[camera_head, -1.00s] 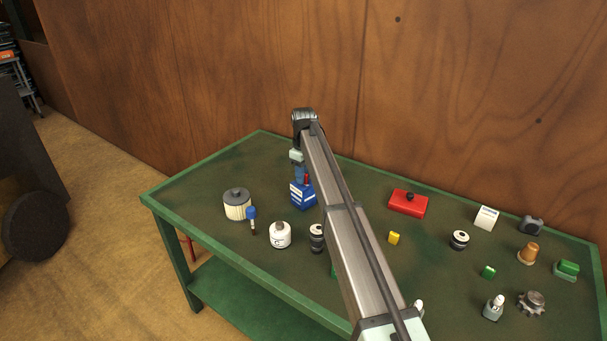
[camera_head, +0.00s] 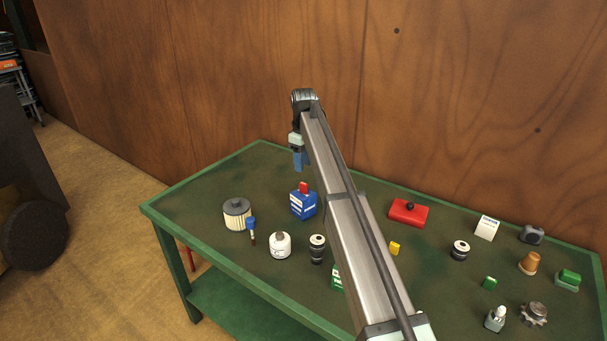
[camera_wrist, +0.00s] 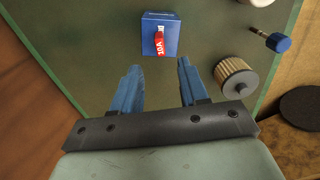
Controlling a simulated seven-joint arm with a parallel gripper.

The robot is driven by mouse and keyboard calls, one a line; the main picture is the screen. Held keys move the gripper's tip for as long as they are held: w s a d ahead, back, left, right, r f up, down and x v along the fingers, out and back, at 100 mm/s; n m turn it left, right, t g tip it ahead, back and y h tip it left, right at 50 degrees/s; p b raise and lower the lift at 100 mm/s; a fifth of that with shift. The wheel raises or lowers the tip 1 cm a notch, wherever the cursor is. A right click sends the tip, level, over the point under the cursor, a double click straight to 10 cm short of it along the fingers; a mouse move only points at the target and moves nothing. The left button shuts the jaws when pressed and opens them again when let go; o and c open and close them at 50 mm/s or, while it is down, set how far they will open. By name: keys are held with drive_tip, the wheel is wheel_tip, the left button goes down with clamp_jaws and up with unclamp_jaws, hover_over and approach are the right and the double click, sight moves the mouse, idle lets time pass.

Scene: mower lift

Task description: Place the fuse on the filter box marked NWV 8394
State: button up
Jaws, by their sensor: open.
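A red fuse (camera_head: 303,187) marked 10A stands on top of a blue box with white labels (camera_head: 303,206), left of the table's middle. In the wrist view the fuse (camera_wrist: 160,43) rests on the box's blue top (camera_wrist: 150,24). The box's lettering is too small to read. My gripper (camera_head: 299,166) is above the box, apart from the fuse. In the wrist view my gripper (camera_wrist: 160,84) has its two blue fingers spread with nothing between them.
A red box (camera_head: 408,212), a white box (camera_head: 487,228) and several small parts are to the right. A wooden wall stands behind.

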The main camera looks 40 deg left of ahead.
drive_tip(key=shift+r, duration=1.6)
